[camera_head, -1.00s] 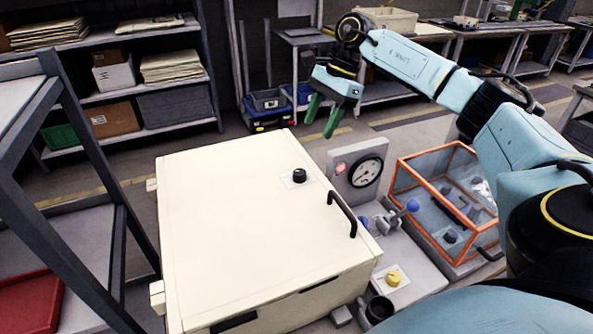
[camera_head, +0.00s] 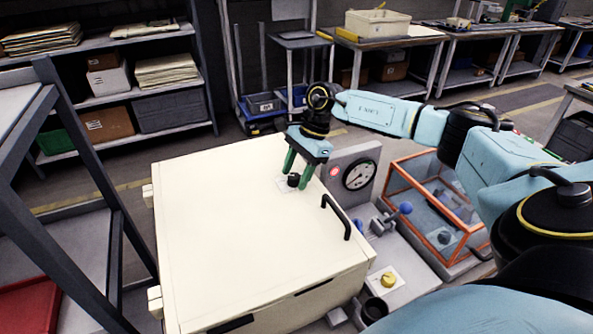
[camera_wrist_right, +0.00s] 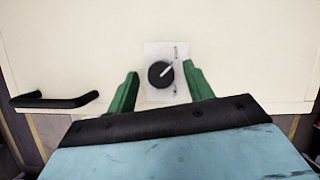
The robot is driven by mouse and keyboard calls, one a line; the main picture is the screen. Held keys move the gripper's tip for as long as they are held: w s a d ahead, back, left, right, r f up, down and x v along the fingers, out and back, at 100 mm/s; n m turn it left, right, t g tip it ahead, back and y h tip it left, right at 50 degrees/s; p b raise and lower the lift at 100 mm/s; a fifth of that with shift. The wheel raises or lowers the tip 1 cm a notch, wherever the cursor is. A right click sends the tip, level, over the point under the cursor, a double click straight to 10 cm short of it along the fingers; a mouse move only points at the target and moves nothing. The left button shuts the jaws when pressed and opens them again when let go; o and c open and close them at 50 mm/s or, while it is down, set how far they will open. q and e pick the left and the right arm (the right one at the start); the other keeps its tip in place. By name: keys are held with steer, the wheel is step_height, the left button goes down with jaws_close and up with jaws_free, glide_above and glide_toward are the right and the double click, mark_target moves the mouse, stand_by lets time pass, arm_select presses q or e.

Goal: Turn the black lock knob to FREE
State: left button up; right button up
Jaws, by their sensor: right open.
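The black lock knob (camera_head: 293,180) sits on a small pale plate on top of the cream cabinet (camera_head: 235,235). In the right wrist view the knob (camera_wrist_right: 160,74) is round with a light pointer line aimed to the upper right. The plate (camera_wrist_right: 166,52) has small marks on its right side, too small to read. My right gripper (camera_head: 297,174) is open above the cabinet top. Its green fingertips (camera_wrist_right: 161,82) stand on either side of the knob with gaps; I cannot tell their exact height. My left gripper is not in view.
A black bar handle (camera_head: 336,217) stands on the cabinet's right part. The cabinet top left of the knob is clear.

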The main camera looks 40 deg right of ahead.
steer(key=c, duration=1)
